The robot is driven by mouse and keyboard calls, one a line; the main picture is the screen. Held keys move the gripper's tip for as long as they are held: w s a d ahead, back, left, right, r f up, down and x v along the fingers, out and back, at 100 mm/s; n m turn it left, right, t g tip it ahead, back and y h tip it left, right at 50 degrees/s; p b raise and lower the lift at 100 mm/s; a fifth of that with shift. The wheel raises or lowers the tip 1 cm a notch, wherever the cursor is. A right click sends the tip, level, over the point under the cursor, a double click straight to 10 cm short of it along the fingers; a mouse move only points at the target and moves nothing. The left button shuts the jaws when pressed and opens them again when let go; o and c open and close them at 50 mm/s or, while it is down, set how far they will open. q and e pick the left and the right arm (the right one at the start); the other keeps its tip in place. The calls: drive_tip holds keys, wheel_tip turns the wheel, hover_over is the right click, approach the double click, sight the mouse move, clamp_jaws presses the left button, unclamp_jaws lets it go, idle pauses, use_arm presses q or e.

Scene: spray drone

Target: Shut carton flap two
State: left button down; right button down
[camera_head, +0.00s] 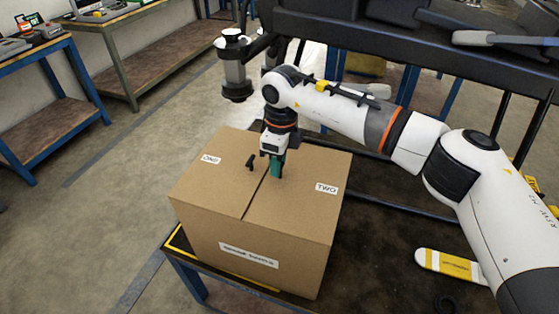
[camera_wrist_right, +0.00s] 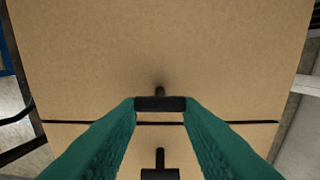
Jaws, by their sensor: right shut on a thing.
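The cardboard carton (camera_head: 258,245) stands on a dark-topped bench. Flap two (camera_head: 308,205), labelled TWO, lies flat or nearly flat across the right side of its top; flap one (camera_head: 215,185), labelled ONE, lies across the left. A narrow seam runs between them. My right gripper (camera_head: 275,169) points down at flap two, beside the seam. In the right wrist view its green fingers are shut on flap two's black handle (camera_wrist_right: 160,103). Flap one's black handle (camera_head: 252,161) stands free just left of the gripper. My left gripper is not in view.
The bench (camera_head: 385,250) has bare room right of the carton, with a yellow and white tool (camera_head: 450,265) on it. A large dark frame (camera_head: 440,50) stands behind my right arm. Other workbenches (camera_head: 130,45) stand at the upper left across open floor.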

drive_tip(key=shift+s+a+f, duration=0.2)
drive_tip(key=shift+a+f, duration=0.05)
drive_tip(key=shift+f, duration=0.1)
drive_tip(key=c, duration=1.4)
unclamp_jaws()
drive_tip(key=o, duration=0.3)
drive_tip(key=shift+a+f, duration=0.1)
drive_tip(key=shift+a, duration=0.05)
drive_tip(key=shift+o, duration=0.5)
drive_tip(key=shift+w+a, duration=0.15)
drive_tip(key=shift+w, duration=0.1)
drive_tip(key=shift+d+r, duration=0.3)
drive_tip(key=shift+r, duration=0.25)
wheel_tip(320, 180, up, 11)
drive_tip(key=b, duration=0.2)
drive_tip(key=shift+s, duration=0.1)
